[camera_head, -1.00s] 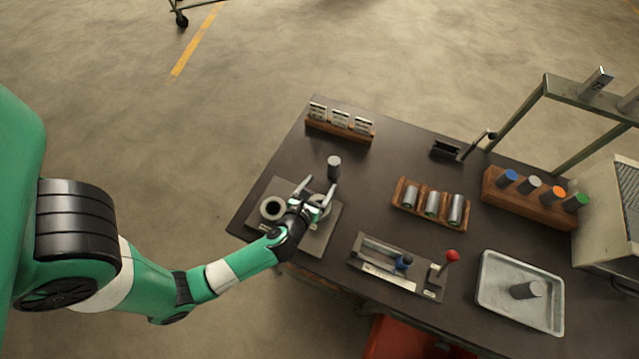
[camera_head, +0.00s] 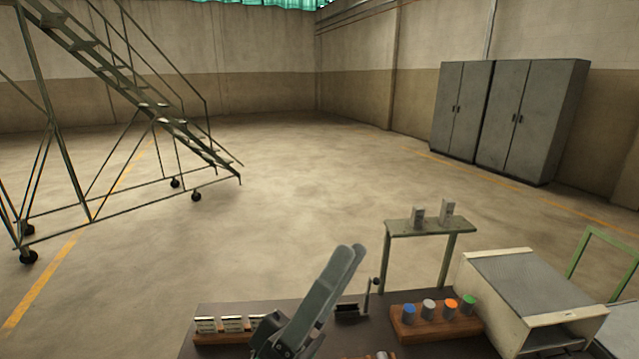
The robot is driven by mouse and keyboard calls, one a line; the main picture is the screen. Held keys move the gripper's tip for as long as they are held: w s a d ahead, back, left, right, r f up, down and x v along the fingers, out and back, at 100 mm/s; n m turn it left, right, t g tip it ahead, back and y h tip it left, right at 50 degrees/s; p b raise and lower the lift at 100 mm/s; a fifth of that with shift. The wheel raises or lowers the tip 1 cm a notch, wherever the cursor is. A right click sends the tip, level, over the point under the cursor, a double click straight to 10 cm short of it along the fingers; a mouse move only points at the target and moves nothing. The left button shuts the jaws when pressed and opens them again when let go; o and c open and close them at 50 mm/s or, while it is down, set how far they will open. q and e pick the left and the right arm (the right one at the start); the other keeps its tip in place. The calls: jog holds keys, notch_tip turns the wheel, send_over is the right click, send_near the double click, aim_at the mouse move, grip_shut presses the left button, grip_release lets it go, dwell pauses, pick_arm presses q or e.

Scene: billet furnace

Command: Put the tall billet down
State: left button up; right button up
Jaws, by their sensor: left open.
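My left gripper (camera_head: 350,252) rises from the bottom edge, fingers pointing up and to the right. It is open, and I see nothing between its fingers. The two fingers overlap from this side. The tall billet cannot be made out in this view; most of the dark table (camera_head: 265,308) is below the frame or behind my gripper. Only the top of one grey cylinder (camera_head: 381,355) peeks in at the bottom edge, and I cannot tell which billet it is. My right gripper is out of view.
A wooden block (camera_head: 437,326) holds blue, grey, orange and green-topped cylinders. A row of tags (camera_head: 231,324) stands at the table's left. A green stand (camera_head: 430,227) carries two grey blocks. A box-like furnace (camera_head: 530,290) is at right. Rolling stairs (camera_head: 130,100) and cabinets (camera_head: 510,115) stand beyond open floor.

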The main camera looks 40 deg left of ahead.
pick_arm(q)
jog(key=s+r+m+y, duration=0.3)
jog(key=r+m+y, duration=0.1)
jog(key=r+m, duration=0.6)
notch_tip(320, 180, up, 3)
jog(key=shift+f+m, duration=0.1)
jog(key=shift+m, duration=0.2)
jog(key=shift+s, duration=0.1)
